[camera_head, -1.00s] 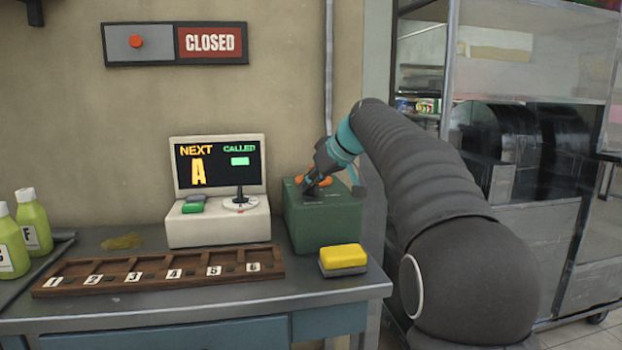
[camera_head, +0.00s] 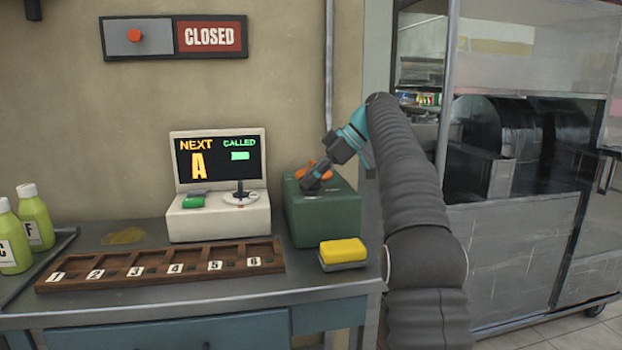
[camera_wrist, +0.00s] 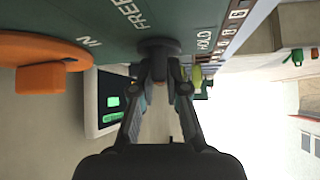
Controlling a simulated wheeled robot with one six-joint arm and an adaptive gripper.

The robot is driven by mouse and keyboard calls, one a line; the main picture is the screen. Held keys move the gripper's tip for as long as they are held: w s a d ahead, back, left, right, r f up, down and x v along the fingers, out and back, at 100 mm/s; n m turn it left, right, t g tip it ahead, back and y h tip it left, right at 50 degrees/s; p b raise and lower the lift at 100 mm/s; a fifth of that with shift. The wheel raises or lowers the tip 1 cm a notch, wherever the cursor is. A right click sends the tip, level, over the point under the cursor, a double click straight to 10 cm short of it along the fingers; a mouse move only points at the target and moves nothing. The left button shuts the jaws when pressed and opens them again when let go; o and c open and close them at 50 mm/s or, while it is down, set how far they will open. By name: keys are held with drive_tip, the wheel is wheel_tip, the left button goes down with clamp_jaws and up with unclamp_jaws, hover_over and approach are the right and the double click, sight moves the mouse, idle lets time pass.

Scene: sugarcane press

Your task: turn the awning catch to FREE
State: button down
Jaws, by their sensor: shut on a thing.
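The green box (camera_head: 338,222) stands on the right end of the counter. In the wrist view its face (camera_wrist: 200,14) carries a dark round knob (camera_wrist: 158,46) between the words FREE and HOLD; I take this knob for the awning catch. My gripper (camera_wrist: 160,80) reaches the knob with both fingertips and is shut on it. Which word the knob points to cannot be told. In the head view my gripper (camera_head: 312,180) comes down onto the box top from the upper right and hides the knob.
An orange handle (camera_wrist: 42,62) marked IN sits beside the knob. Left of the box is a white console (camera_head: 218,217) with a screen and joystick. A yellow sponge (camera_head: 343,252) lies in front, beside a numbered wooden rack (camera_head: 160,265). Green bottles (camera_head: 36,215) stand far left.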

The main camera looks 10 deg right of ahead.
drive_tip(key=shift+n+g, duration=0.5)
drive_tip(key=shift+n, duration=0.1)
idle(0.4)
drive_tip(key=c, duration=1.2)
unclamp_jaws()
